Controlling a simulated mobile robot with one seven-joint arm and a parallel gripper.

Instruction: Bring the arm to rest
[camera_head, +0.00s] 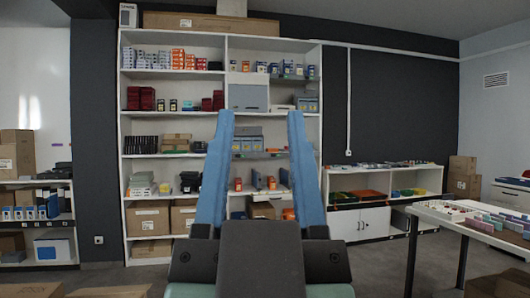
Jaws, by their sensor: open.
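My gripper (256,125) stands upright in the middle of the head camera view. Its two long blue fingers point up and are spread apart, so it is open. The gap between the fingers is empty, and only the shelving behind shows through it. The dark wrist body (262,255) is below the fingers at the bottom centre. The gripper touches nothing that I can see.
A tall white shelf unit (223,105) with boxes stands behind. A low white cabinet (360,222) with trays is to its right. A white table (440,215) with small items is at the right. Cartons (110,291) lie at the lower left. Grey floor shows between cabinet and table.

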